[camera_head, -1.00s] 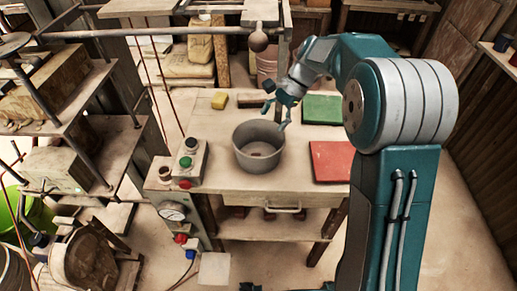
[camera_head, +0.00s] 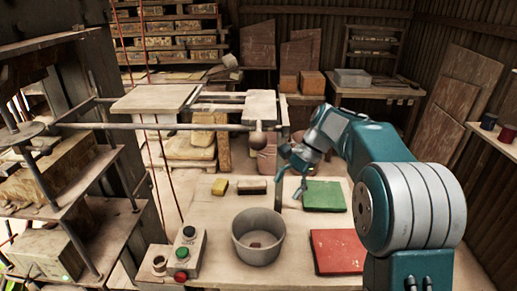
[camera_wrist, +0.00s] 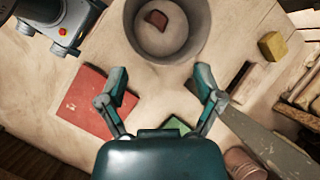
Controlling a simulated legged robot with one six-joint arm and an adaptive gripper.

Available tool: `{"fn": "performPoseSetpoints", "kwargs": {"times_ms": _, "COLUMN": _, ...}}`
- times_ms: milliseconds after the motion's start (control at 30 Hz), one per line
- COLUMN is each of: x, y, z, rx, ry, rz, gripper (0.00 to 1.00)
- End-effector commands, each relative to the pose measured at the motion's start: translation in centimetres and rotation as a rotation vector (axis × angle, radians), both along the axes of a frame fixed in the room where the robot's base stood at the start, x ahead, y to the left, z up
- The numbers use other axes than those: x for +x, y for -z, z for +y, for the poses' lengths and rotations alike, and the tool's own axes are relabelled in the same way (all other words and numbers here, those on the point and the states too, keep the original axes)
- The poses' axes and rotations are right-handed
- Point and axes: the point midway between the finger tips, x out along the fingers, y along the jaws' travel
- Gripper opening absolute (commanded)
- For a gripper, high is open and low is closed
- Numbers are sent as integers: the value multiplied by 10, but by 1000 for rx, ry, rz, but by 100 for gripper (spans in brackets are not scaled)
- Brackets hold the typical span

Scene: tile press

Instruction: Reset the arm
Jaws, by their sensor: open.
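My gripper (camera_head: 291,172) is open and empty above the worktable, between the grey pot and the green tile in the head view. Its two spread fingers also show in the wrist view (camera_wrist: 165,97), with nothing between them. The rest of my arm bends to the right of the table in the head view.
The grey pot (camera_head: 240,243) holds a small brown piece (camera_wrist: 156,19). A red tile (camera_head: 338,252), green tile (camera_head: 323,196), yellow block (camera_head: 219,187) and dark block (camera_head: 251,187) lie on the table. A button box (camera_head: 187,250) stands left. A metal post (camera_head: 279,165) rises near my gripper.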

Motion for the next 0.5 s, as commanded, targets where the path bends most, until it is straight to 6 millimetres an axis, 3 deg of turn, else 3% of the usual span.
{"fn": "performPoseSetpoints", "kwargs": {"times_ms": 167, "x": -23, "y": -20, "z": -6, "rx": -34, "ry": -43, "rz": -90, "gripper": 85}}
{"fn": "performPoseSetpoints", "kwargs": {"times_ms": 500, "x": -105, "y": -55, "z": -28, "rx": -172, "ry": -221, "rz": -370, "gripper": 85}}
